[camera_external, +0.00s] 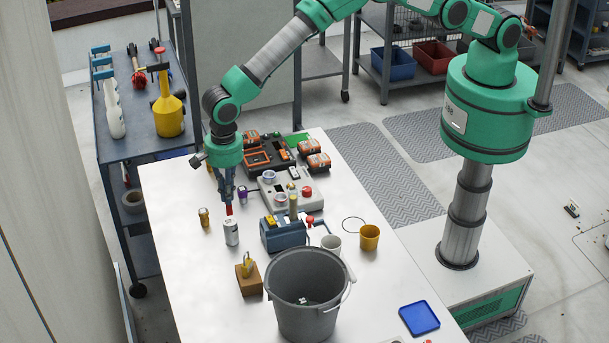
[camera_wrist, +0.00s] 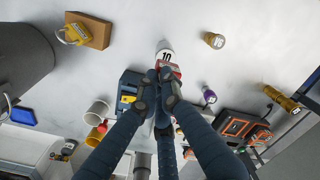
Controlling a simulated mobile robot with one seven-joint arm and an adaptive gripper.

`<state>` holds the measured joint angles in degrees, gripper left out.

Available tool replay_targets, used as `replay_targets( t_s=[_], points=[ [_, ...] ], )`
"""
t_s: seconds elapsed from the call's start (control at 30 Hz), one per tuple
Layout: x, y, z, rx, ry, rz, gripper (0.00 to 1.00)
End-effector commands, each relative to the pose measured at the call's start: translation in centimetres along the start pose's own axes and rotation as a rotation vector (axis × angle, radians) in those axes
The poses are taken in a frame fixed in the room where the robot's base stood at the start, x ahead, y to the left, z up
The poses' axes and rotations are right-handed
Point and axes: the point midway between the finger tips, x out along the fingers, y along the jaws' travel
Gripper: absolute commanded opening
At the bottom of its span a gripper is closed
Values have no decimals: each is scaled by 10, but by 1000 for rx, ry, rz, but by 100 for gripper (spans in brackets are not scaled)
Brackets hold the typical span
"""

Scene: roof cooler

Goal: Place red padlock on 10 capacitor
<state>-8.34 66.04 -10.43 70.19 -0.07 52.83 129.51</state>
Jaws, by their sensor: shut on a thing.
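My gripper (camera_external: 228,202) points down over the white table and is shut on the red padlock (camera_external: 229,210). Only a small red part shows below the fingertips; the rest is hidden by them. The 10 capacitor (camera_external: 231,234), a silver-white cylinder, stands upright directly below the padlock. In the wrist view my gripper (camera_wrist: 160,82) covers most of the padlock, and a red bit (camera_wrist: 175,70) shows beside the fingertips. The capacitor (camera_wrist: 165,54) shows its "10" label just beyond them. I cannot tell whether padlock and capacitor touch.
A yellow padlock (camera_external: 246,264) is on a wooden block (camera_external: 249,281), with a grey bucket (camera_external: 305,301) to its right. A small yellow-topped cylinder (camera_external: 204,217) stands left of the capacitor. A blue device (camera_external: 284,238) and a grey control box (camera_external: 291,190) lie to the right. Bare table (camera_external: 180,262) is at left.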

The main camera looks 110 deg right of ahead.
Motion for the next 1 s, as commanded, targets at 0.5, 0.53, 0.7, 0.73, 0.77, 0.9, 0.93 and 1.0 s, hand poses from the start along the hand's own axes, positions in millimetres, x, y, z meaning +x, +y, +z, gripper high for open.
replay_targets(
  t_s=[0.5, 0.53, 0.7, 0.73, 0.77, 0.9, 0.93, 1.0],
  points=[
    [33, 1, -1, 0, 0, 0, 0],
    [34, 1, -1, 0, 0, 0, 0],
    [33, 1, -1, 0, 0, 0, 0],
    [33, 1, -1, 0, 0, 0, 0],
    [34, 1, -1, 0, 0, 0, 0],
    [37, 1, -1, 0, 0, 0, 0],
    [37, 1, -1, 0, 0, 0, 9],
    [36, 1, -1, 0, 0, 0, 23]
  ],
)
